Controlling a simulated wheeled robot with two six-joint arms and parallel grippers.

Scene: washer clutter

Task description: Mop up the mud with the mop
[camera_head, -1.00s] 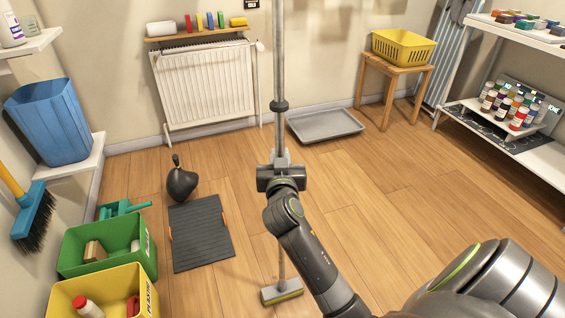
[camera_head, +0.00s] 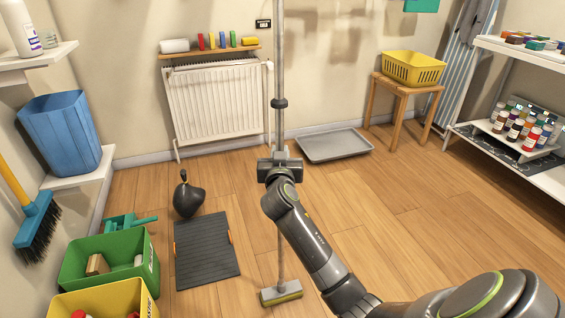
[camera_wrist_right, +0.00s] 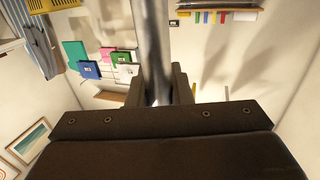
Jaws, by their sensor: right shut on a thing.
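The mop is upright, with a long grey pole (camera_head: 280,60) and a flat head with a yellowish-green pad (camera_head: 281,294) low over the wooden floor. I cannot tell whether the pad touches the floor. My right gripper (camera_head: 280,165) is shut around the pole partway up. In the right wrist view the pole (camera_wrist_right: 151,45) runs up between the two fingers (camera_wrist_right: 160,90). I see no clear mud on the floor. Brownish patches (camera_head: 310,25) show on the back wall; I cannot tell if they are mud or shadow. My left gripper is not in view.
A dark grey mat (camera_head: 206,250), a black bag (camera_head: 188,196) and a green bin (camera_head: 108,262) lie left of the mop. A grey tray (camera_head: 335,146) lies near the back wall. A stool (camera_head: 398,88) holds a yellow basket (camera_head: 413,69). The right-hand middle floor is clear.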

